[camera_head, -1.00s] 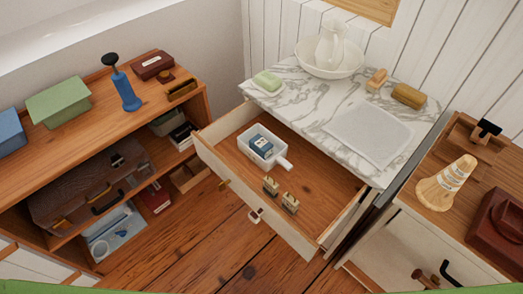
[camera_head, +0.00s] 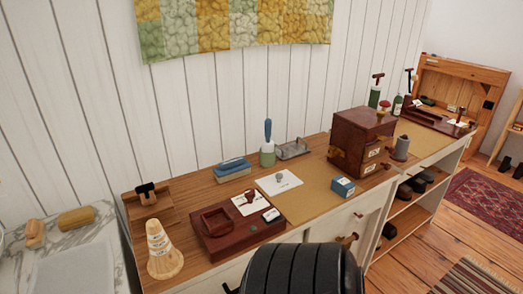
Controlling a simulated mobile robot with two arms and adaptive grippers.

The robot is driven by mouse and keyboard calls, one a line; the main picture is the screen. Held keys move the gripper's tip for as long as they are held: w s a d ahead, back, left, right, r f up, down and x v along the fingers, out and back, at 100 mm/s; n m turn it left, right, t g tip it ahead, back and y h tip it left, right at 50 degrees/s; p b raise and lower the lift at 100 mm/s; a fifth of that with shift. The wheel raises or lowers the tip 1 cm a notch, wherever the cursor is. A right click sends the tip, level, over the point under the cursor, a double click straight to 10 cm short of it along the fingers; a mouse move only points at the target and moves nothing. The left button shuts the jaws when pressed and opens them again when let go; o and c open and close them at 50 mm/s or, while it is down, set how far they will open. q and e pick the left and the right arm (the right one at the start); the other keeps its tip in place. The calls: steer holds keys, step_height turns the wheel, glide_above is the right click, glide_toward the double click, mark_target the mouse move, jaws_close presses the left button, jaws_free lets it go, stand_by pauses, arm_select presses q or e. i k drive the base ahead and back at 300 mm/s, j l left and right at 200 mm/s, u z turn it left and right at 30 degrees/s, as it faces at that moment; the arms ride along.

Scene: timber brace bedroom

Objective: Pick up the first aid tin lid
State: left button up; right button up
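I cannot pick out a first aid tin or its lid in the head view. A small blue box with a pale label (camera_head: 342,187) lies on the wooden desk top (camera_head: 222,200), but I cannot tell what it is. A blue-topped block (camera_head: 232,169) lies further back on the desk. Neither of my grippers is in view.
A dark red case (camera_head: 237,225), a striped cone (camera_head: 163,250) and a small drawer chest (camera_head: 361,144) stand on the desk. A marble top (camera_head: 75,255) is at the left. A dark ribbed shape (camera_head: 303,270) hides the front middle. Open floor (camera_head: 420,235) lies at right.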

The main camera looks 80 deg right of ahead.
mark_target(273, 185)
steer(key=l+z, duration=0.1)
steer(key=z, duration=0.4)
steer(key=l+z, duration=0.1)
steer(key=z, duration=0.35)
steer(key=l+z, duration=0.15)
steer(key=z, duration=0.35)
